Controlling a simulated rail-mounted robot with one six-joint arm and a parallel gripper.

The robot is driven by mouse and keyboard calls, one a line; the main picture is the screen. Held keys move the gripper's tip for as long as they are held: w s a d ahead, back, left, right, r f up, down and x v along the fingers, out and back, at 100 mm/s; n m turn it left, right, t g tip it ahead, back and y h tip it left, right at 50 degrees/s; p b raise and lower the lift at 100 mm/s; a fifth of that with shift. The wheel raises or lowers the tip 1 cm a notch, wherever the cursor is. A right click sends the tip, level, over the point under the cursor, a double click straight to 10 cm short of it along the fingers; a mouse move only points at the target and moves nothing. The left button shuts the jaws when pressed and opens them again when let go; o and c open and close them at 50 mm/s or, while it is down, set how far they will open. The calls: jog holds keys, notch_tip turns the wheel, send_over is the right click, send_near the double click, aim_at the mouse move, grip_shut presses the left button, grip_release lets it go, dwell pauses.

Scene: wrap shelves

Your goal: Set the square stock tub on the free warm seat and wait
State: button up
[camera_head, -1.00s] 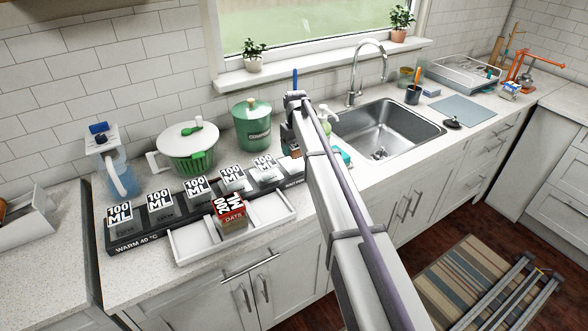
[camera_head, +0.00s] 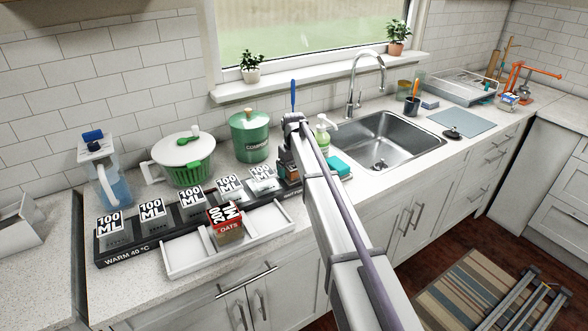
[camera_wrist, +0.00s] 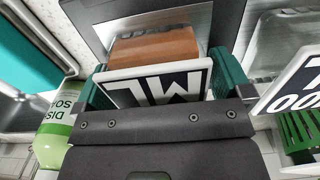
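The square stock tub (camera_wrist: 155,48), with brown contents and a white-and-black "ML" lid, is between my gripper's (camera_wrist: 162,85) green fingers. The fingers are close against its two sides. In the head view my gripper (camera_head: 288,160) is over the right end of the dark "WARM 40 °C" strip (camera_head: 150,256), and the tub (camera_head: 288,171) shows partly behind my arm. In the wrist view a bare metal seat plate (camera_wrist: 118,28) in the dark strip lies under the tub. I cannot tell whether the tub touches it. Several "100 ML" tubs (camera_head: 152,212) occupy seats to the left.
A red-lidded oats tub (camera_head: 228,226) stands in the white divided tray (camera_head: 185,262) in front. Behind are a green compost bin (camera_head: 250,142), a salad spinner (camera_head: 186,172) and a water jug (camera_head: 108,180). Dish soap (camera_head: 322,140) and a sink (camera_head: 385,140) are close on the right.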

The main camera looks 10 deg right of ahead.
jog(key=shift+r, duration=0.1)
jog(key=r+p, duration=1.2)
jog(key=shift+s+r, duration=0.1)
jog(key=shift+s, duration=0.2)
jog(key=s+m, duration=0.4)
jog(key=s, duration=3.5)
jog(key=f+b, duration=0.3)
jog(key=w+f+b, duration=0.1)
jog(key=f, duration=0.1)
